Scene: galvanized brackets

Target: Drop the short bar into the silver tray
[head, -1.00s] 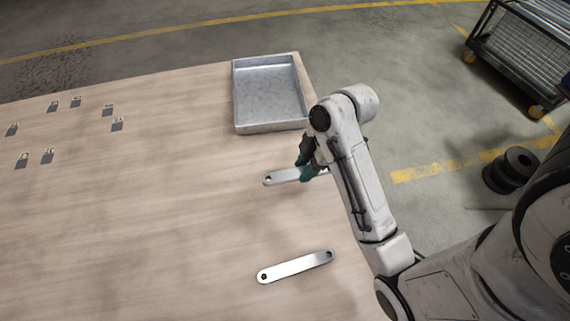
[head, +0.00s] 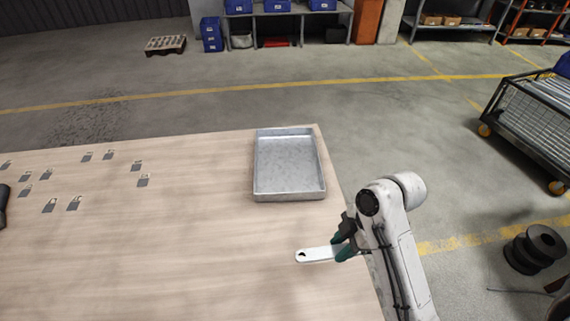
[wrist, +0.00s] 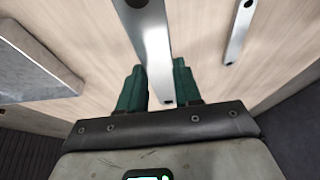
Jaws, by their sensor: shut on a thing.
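My gripper (head: 344,240), with dark green fingers, is shut on a flat silver bar with rounded ends, which looks like the short bar (head: 315,255). The bar points left out of the fingers in the head view. In the wrist view the short bar (wrist: 151,35) runs between both fingers, with a hole near each end. How high it is above the table I cannot tell. The silver tray (head: 289,197) is shallow, rectangular and empty, beyond my gripper near the table's far right corner. The tray also shows at the left of the wrist view (wrist: 70,82).
Another silver bar (wrist: 238,35) lies on the table, right of the held one in the wrist view. Several small padlocks (head: 74,203) lie at the left of the wooden table (head: 180,250). The tabletop between bar and tray looks clear.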

